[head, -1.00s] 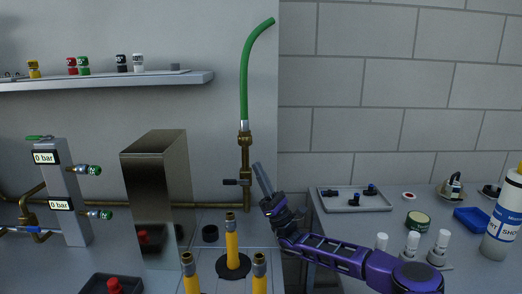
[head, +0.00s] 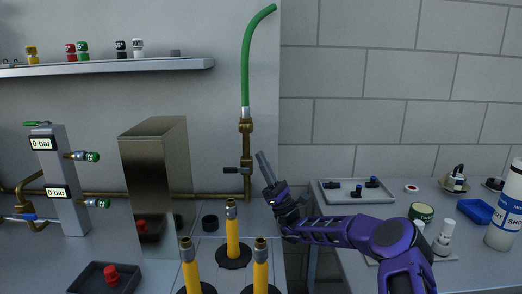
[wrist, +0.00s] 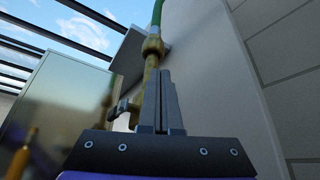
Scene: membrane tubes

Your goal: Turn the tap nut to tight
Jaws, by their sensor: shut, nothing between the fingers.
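The brass tap (head: 246,160) stands upright against the wall, with a dark lever (head: 231,170) at its left side. The brass tap nut (head: 246,125) is at its upper part, below the green hose (head: 246,70). The nut also shows in the wrist view (wrist: 153,47), just above the fingertips in the picture. My gripper (head: 261,155) is just right of the tap, its fingers pointing up and lower than the nut. In the wrist view the fingers (wrist: 159,78) are together with nothing between them. I cannot tell whether they touch the tap.
A tall metal box (head: 155,185) stands left of the tap. Yellow-bodied tubes (head: 232,235) stand in front of it. A grey tray (head: 355,191) with dark fittings lies on the right bench. A shelf (head: 110,67) with small coloured fittings is at upper left.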

